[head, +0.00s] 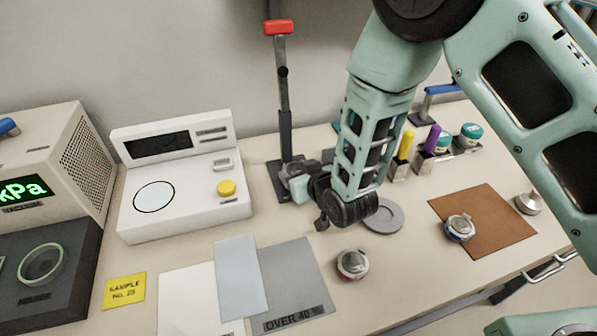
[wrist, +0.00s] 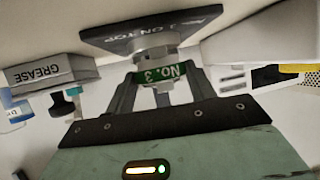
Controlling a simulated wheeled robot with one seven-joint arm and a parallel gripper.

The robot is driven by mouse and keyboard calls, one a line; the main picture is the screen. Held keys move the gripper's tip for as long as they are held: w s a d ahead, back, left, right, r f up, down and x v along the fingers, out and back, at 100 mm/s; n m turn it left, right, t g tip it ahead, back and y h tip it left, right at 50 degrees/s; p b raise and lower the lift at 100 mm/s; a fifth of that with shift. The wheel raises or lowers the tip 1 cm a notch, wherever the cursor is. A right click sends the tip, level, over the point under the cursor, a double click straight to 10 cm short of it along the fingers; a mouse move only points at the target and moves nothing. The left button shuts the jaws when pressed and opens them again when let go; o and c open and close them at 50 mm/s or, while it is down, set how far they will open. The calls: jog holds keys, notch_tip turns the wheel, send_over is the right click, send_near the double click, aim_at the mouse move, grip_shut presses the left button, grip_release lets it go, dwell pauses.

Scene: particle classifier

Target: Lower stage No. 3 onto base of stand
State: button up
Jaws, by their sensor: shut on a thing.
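In the wrist view, my gripper (wrist: 160,80) is shut on stage No. 3 (wrist: 157,73), a short cylinder with a green "No. 3" label and a grey upper part in the picture. The dark base plate (wrist: 125,37) with white lettering lies just beyond it; I cannot tell whether the two touch. In the head view, my gripper (head: 297,172) is low at the table, beside a dark upright post (head: 284,110) with a red top. The post's dark base (head: 278,181) shows partly behind my gripper. The stage is hidden in the head view.
A white instrument (head: 183,205) with a yellow knob stands left of my gripper. A brown mat (head: 490,225) lies farther right. A grease box (wrist: 50,75) shows in the wrist view.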

jog(key=shift+f, duration=0.3)
jog(key=o, duration=1.1)
jog(key=shift+o, duration=0.2)
jog(key=p+v, duration=1)
jog(key=v, duration=0.7)
jog(key=shift+d, duration=0.2)
jog(key=shift+s, duration=0.15)
